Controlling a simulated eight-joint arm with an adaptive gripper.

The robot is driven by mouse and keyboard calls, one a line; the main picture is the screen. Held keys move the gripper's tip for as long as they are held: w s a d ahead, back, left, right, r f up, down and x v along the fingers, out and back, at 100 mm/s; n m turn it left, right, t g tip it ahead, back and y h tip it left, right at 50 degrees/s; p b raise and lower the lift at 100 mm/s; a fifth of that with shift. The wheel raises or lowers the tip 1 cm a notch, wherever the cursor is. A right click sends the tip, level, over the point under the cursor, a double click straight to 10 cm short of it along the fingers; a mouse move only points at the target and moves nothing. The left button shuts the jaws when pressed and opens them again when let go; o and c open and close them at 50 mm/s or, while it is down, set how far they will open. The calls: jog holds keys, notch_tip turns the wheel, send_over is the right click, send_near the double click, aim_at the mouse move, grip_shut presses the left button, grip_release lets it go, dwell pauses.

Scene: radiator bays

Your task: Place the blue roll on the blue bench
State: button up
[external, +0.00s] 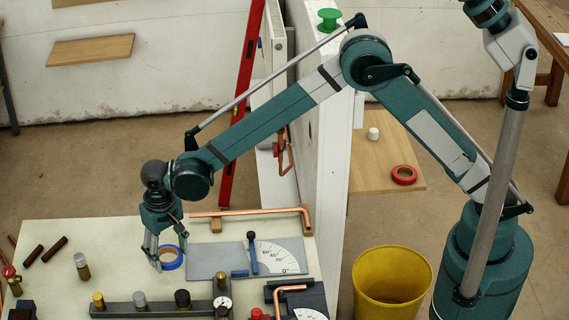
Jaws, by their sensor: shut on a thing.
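No bench that is clearly blue can be made out in this view.
A grey plate with an angle scale (205,262) and a copper pipe (250,211) lie right of the roll. A white partition (330,150) stands beyond the table. A wooden shelf holds a red roll (404,174). A yellow bucket (391,277) stands on the floor.

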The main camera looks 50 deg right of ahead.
aim_at(170, 263)
jog(key=shift+f, duration=0.15)
jog(key=shift+f, duration=1.75)
jog(key=shift+f, duration=0.15)
jog(key=o, duration=0.9)
jog(key=shift+r, duration=0.2)
notch_tip(170, 263, up, 12)
jog(key=shift+d, duration=0.1)
